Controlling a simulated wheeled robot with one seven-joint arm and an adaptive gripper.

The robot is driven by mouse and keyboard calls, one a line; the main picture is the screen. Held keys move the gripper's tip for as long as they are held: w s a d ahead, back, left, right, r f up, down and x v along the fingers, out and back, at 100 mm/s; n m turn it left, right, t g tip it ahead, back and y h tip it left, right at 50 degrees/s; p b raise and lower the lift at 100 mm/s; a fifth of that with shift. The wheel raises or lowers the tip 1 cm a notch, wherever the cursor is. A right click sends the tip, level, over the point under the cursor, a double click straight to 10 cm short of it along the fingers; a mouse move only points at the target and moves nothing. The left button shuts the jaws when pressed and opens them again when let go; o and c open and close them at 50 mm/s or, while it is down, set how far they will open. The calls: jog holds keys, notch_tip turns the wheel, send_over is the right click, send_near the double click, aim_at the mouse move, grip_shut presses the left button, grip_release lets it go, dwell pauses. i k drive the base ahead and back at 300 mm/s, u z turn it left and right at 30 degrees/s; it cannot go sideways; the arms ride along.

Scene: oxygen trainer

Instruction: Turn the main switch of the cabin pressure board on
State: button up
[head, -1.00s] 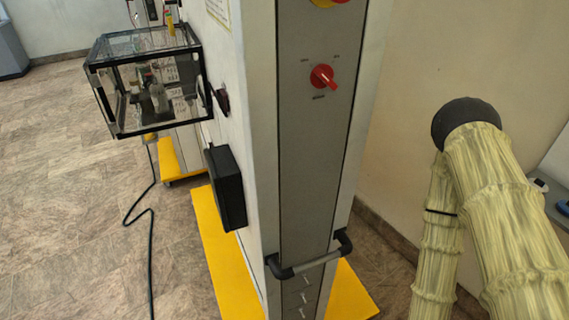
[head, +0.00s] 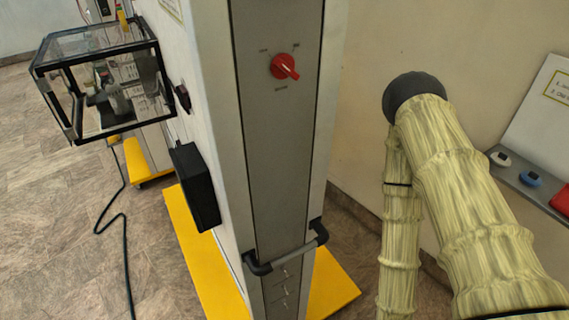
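A red rotary switch (head: 284,66) sits high on the narrow grey end panel (head: 278,150) of a tall white board. Its handle points to the lower right. Small labels surround it, too small to read. I cannot tell from the labels which board this is. My arm, in a pale yellow sleeve with a dark rounded joint, is at the right, apart from the panel in the picture. My gripper is out of view.
A grey handle bar (head: 290,252) sticks out below the switch, above several small toggles. A black box (head: 195,186) and a clear case (head: 103,85) are on the left side. A yellow base (head: 333,285) is on the floor. A whiteboard (head: 535,110) stands at the right.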

aim_at(283, 66)
jog(key=z, duration=0.4)
jog(key=k, duration=1.2)
jog(key=u, duration=0.2)
